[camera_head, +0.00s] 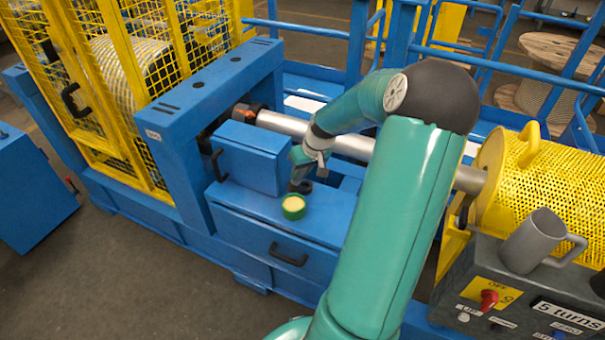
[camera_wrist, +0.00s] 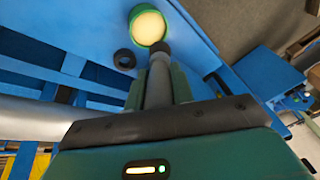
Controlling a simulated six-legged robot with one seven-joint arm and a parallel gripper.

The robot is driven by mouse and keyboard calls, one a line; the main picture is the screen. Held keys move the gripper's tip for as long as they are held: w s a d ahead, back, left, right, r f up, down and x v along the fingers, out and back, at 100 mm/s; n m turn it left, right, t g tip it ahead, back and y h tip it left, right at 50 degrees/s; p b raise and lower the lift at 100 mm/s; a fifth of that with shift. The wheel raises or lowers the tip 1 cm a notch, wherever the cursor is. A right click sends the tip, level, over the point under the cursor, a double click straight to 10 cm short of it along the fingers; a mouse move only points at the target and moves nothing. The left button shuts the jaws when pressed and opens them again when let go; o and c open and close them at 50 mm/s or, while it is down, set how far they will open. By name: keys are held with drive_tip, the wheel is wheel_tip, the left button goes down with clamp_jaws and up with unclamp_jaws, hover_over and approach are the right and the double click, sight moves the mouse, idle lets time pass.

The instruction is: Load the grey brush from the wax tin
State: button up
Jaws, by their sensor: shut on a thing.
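The wax tin (camera_head: 293,206) is a round green tin with pale yellow wax, standing on the blue cabinet top. It also shows in the wrist view (camera_wrist: 147,24). My gripper (camera_wrist: 162,88) is shut on the grey brush (camera_wrist: 158,78), with a finger on each side of it. The brush's dark tip overlaps the tin's near edge in the wrist view; I cannot tell whether it touches the wax. In the head view my gripper (camera_head: 302,168) is just behind and above the tin, and the brush is mostly hidden there.
A small black ring (camera_wrist: 124,60) lies beside the tin. A blue box (camera_head: 250,155) stands left of my gripper, and a metal shaft (camera_head: 350,147) runs behind it. A yellow cage (camera_head: 130,80) is at left. A grey mug (camera_head: 540,240) stands on the control box at right.

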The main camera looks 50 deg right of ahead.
drive_tip(key=shift+s+f, duration=0.15)
drive_tip(key=shift+f, duration=0.2)
drive_tip(key=shift+x, duration=0.95)
drive_tip(key=shift+s+f, duration=0.15)
drive_tip(key=shift+f, duration=1.55)
drive_tip(key=shift+d+f, duration=0.1)
drive_tip(key=shift+f, duration=0.6)
drive_tip(key=shift+r, duration=3.55)
